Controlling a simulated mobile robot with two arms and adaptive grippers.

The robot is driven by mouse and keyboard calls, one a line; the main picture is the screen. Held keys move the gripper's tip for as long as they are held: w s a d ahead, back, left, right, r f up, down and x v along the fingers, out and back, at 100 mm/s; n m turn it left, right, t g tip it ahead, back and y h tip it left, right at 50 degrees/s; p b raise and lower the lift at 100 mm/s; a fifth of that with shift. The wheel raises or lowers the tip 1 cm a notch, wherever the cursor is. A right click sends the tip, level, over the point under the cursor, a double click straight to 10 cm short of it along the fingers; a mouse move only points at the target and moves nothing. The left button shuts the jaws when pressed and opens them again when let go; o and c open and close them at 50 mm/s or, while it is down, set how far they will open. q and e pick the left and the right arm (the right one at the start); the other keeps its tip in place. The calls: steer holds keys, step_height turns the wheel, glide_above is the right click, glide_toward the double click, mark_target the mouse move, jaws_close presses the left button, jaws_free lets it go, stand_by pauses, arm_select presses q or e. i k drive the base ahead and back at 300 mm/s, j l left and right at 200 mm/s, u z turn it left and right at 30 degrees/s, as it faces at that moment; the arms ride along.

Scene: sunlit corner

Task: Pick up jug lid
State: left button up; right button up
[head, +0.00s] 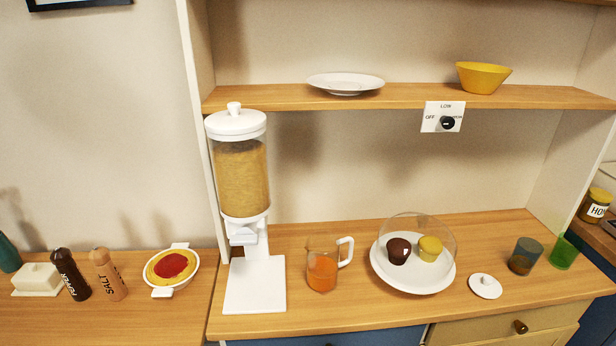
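A small round white lid with a knob (485,287) lies flat on the wooden counter near its front edge, right of the domed plate. A clear jug (322,272) with a white handle and orange liquid stands on the same counter, left of the domed plate. The jug's top appears uncovered. Neither of my grippers shows in the head view.
A white plate under a clear dome (413,274) holds two muffins between jug and lid. A dark glass (524,256) and a green glass (564,251) stand right of the lid. A tall cereal dispenser (240,205) stands at left. A shelf (405,97) overhangs the counter's back.

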mark_target(485, 286)
steer(key=z, duration=1.3)
steer(key=i+l+u, duration=0.15)
steer(key=i+l, duration=0.05)
steer(key=l, duration=0.05)
